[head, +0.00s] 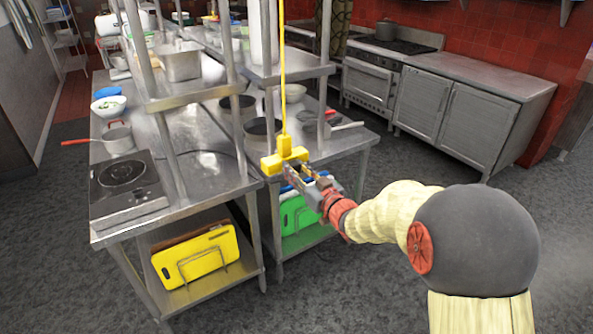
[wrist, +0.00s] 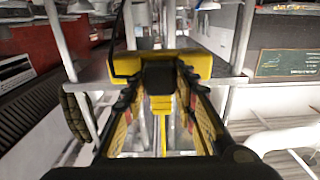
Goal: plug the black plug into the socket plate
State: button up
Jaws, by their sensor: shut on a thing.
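The yellow socket plate (head: 284,160) hangs on a yellow cable at the front end of the metal workbenches. In the wrist view the socket plate (wrist: 204,64) spans the space straight ahead of the fingers. The black plug (wrist: 160,77) sits between my fingertips, against the near face of the plate in the picture. Whether it is seated in an outlet or just in front of one, I cannot tell. A thin black cord arcs up at its left. My gripper (head: 299,172) is shut on the plug, close to the plate. The plug is not discernible in the head view.
A metal bench (head: 213,166) with shelf posts and pans stands just behind the plate. A burner (head: 127,178) and red-handled pot (head: 118,138) are at the left. Yellow (head: 196,256) and green boards sit on the lower shelves. Floor at the right is clear.

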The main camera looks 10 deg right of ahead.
jog(key=shift+s, duration=0.1)
dwell(0.3)
jog(key=shift+s+d, duration=0.15)
jog(key=shift+s, duration=0.3)
jog(key=shift+s+d, duration=0.15)
jog(key=shift+s, duration=0.35)
jog(key=shift+r, duration=0.15)
